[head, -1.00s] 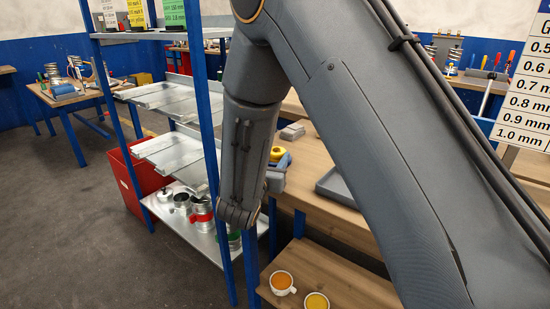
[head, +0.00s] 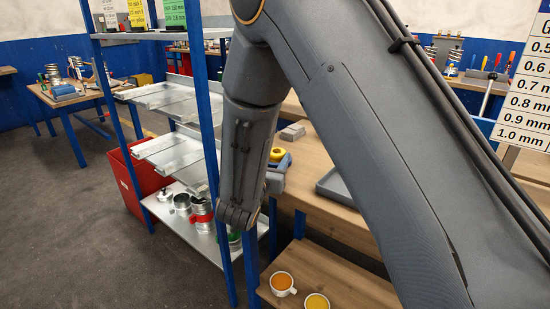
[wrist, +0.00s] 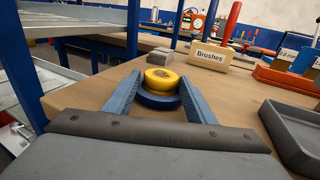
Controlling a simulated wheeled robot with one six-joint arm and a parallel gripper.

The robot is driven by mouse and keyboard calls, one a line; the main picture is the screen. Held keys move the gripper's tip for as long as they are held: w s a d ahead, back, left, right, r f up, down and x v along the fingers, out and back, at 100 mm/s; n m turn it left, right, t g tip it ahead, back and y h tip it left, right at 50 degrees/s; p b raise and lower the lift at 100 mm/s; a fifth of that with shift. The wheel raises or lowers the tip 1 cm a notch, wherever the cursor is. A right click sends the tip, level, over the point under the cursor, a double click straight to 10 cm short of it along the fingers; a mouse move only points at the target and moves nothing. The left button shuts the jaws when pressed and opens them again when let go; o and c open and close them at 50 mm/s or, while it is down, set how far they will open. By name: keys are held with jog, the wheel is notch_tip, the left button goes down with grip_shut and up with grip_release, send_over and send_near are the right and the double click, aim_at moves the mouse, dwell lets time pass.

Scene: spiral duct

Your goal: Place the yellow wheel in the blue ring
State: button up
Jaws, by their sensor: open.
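The yellow wheel (wrist: 162,78) sits upright at the blue ring (wrist: 157,101) on the wooden bench, in the middle of the wrist view. The ring shows beneath and around the wheel's lower part; how deep the wheel sits in it I cannot tell. My gripper (wrist: 160,80) is open, with one blue finger on each side of the wheel and ring. Whether the fingers touch either is unclear. In the head view the yellow wheel (head: 277,154) shows small beside my forearm, which hides much of the area around it.
A grey tray (wrist: 296,130) lies to the right on the bench. Grey blocks (wrist: 161,55) lie behind the wheel. A "Brushes" box (wrist: 209,54) stands at the back. A blue shelf post (head: 210,140) stands close left of my arm. Cups (head: 282,283) stand on a lower shelf.

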jog(key=b+v, duration=0.1)
jog(key=v, duration=1.1)
jog(key=shift+r+b, duration=0.2)
jog(key=shift+b, duration=0.1)
jog(key=shift+d, duration=0.1)
jog(key=shift+d, duration=0.1)
